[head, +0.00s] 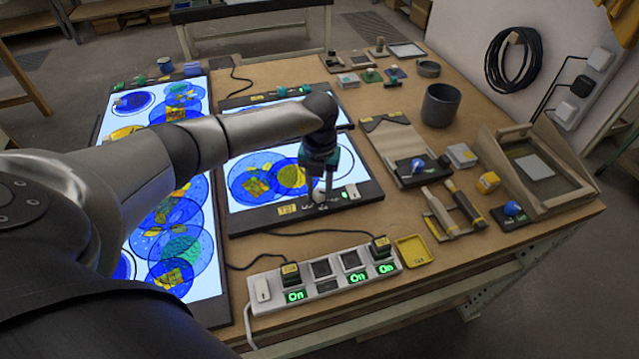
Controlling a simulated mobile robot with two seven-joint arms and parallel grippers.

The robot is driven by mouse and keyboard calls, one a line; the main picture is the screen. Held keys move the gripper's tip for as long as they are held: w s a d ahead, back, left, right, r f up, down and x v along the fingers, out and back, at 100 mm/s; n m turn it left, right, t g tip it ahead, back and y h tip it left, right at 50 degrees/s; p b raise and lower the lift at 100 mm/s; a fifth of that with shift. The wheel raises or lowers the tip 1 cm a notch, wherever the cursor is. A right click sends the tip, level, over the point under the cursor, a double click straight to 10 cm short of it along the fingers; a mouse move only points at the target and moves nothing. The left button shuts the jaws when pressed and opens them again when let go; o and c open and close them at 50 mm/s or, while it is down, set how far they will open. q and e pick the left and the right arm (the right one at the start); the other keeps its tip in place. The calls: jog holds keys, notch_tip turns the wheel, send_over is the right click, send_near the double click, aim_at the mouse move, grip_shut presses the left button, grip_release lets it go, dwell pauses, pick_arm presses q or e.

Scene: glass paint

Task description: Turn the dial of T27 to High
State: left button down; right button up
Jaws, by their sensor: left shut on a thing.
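The light pad T27 (240,218) lies in the middle of the table, a dark-framed lit panel with blue and yellow glass discs on it. Its yellow T27 label (286,210) is on the front edge of the frame. My left gripper (320,196) points down over the front right part of that frame, with its fingers shut on the small dial. The fingers mostly hide the dial, so I cannot read its setting. A small green-lit mark (345,195) shows just right of the fingers. My right gripper is not in view.
A power strip (325,286) with plugs and several green "On" displays lies in front of the pad. A yellow tray (413,251), wooden-handled tools (440,212) and a grey cup (440,104) are to the right. Another lit panel (207,290) lies left, partly behind my arm.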

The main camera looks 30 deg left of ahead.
aim_at(319, 192)
pick_arm(q)
jog(key=shift+r+n, duration=0.1)
jog(key=shift+n, duration=0.5)
jog(key=shift+p, duration=0.3)
jog(key=c, duration=0.5)
grip_release()
notch_tip(319, 192, up, 15)
jog(key=shift+r, duration=0.1)
dwell(0.4)
